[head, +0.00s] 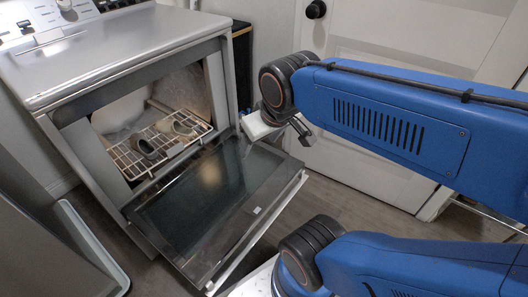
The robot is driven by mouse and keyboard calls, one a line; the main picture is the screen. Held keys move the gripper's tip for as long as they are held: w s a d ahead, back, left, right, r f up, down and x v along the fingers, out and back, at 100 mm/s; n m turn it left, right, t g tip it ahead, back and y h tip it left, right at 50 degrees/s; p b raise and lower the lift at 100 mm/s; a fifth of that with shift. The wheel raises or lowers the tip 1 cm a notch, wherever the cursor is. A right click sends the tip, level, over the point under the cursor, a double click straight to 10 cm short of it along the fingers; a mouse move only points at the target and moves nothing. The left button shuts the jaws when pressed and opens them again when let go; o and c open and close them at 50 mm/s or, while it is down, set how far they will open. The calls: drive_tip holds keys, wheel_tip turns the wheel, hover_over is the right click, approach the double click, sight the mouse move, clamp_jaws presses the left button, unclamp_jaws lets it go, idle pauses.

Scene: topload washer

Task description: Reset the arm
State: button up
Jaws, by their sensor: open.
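My gripper (302,132) hangs at the end of my blue arm, at the middle of the head view. It is open and seen from the side, with no object visible in it. It is above and to the right of the lowered glass door (200,197) of a front-opening appliance (130,58), apart from it. The appliance's cavity is open and holds a wire rack (128,160) with a dark cup-like item (145,147) and another small rounded item (184,127) on it.
The open door juts out over the floor below my gripper. A white panelled door (375,172) with a black knob (316,9) stands behind my arm. A grey cabinet edge (40,240) is at the lower left. Some wood floor (345,208) is clear.

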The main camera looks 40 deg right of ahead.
drive_tip(key=s, duration=0.1)
drive_tip(key=s+a, duration=0.1)
drive_tip(key=s, duration=0.1)
drive_tip(key=shift+s+a+f+g, duration=0.15)
drive_tip(key=shift+s+g, duration=0.15)
idle(1.0)
